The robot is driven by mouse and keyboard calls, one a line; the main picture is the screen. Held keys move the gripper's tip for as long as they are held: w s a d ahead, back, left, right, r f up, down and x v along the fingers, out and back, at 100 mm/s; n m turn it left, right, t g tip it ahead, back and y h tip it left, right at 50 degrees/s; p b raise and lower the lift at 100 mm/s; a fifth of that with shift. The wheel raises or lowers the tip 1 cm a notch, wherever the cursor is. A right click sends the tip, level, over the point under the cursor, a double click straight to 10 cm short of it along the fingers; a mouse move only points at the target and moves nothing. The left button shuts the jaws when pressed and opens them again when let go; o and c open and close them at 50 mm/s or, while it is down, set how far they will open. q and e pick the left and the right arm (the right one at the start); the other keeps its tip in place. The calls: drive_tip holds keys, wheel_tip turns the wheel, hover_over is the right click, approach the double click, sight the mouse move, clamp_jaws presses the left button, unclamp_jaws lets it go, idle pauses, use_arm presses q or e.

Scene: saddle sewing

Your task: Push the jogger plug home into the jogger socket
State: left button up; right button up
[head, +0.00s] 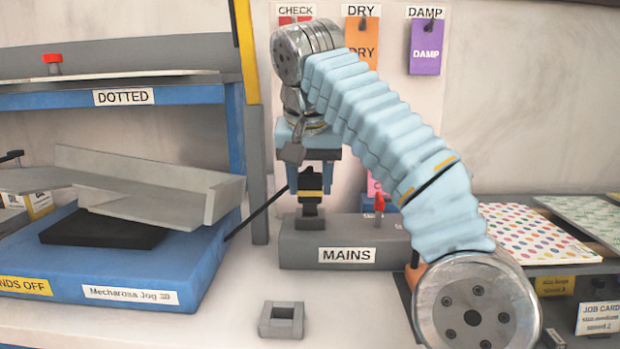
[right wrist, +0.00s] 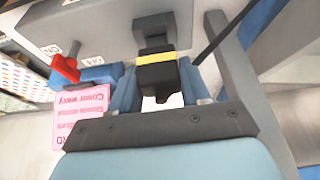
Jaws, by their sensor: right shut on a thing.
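The jogger plug (head: 310,181), black with a yellow band, is upright between the blue fingers of my right gripper (head: 310,188), which is shut on it. In the right wrist view the plug (right wrist: 158,75) also shows between the fingers. The black jogger socket (head: 309,222) stands on top of the grey MAINS box (head: 300,252), directly below the plug; it also shows in the right wrist view (right wrist: 153,25). The plug's lower end meets or nearly meets the socket; I cannot tell how deep it sits. My left gripper is out of view.
A blue machine (head: 215,270) with a grey tray stands at left, and a dark cord runs from its side toward the plug. A red switch (head: 379,202) rises from the MAINS box. A small grey hollow block (head: 282,331) lies in front. Patterned boards (head: 530,235) lie at right.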

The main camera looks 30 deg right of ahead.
drive_tip(key=shift+f+b, duration=0.85)
drive_tip(key=shift+f, duration=0.2)
drive_tip(key=o, duration=1.2)
drive_tip(key=shift+o, duration=0.2)
drive_tip(key=p+v, duration=0.3)
drive_tip(key=v, duration=0.3)
drive_tip(key=shift+r+p, duration=0.25)
drive_tip(key=shift+p, duration=0.15)
drive_tip(key=shift+s+a+r+p, duration=0.2)
drive_tip(key=shift+r+p, duration=0.1)
drive_tip(key=shift+r, duration=0.2)
